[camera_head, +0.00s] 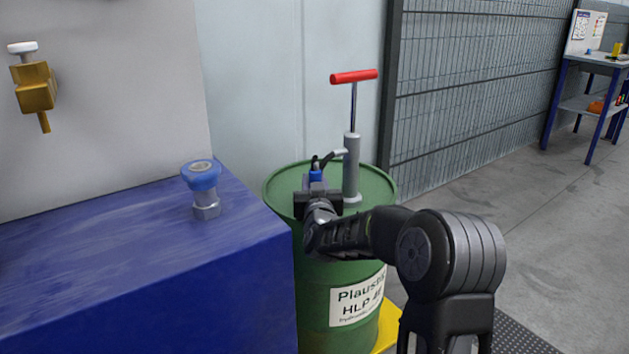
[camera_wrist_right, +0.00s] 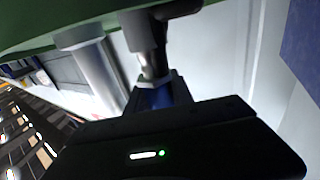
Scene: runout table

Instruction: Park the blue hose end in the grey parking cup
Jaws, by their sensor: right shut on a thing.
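The blue hose end (camera_head: 316,176) is in the jaws of my right gripper (camera_head: 318,194), upright above the green drum's lid. In the head view my gripper hides that spot. My left gripper is not in view.
The green drum (camera_head: 340,275) carries a grey hand pump (camera_head: 351,168) with a red handle (camera_head: 354,76) close right of my gripper. A black hose (camera_head: 326,160) loops there. A blue bench (camera_head: 120,262) with a blue-ringed fitting (camera_head: 201,177) stands left. A brass valve (camera_head: 36,88) is on the wall.

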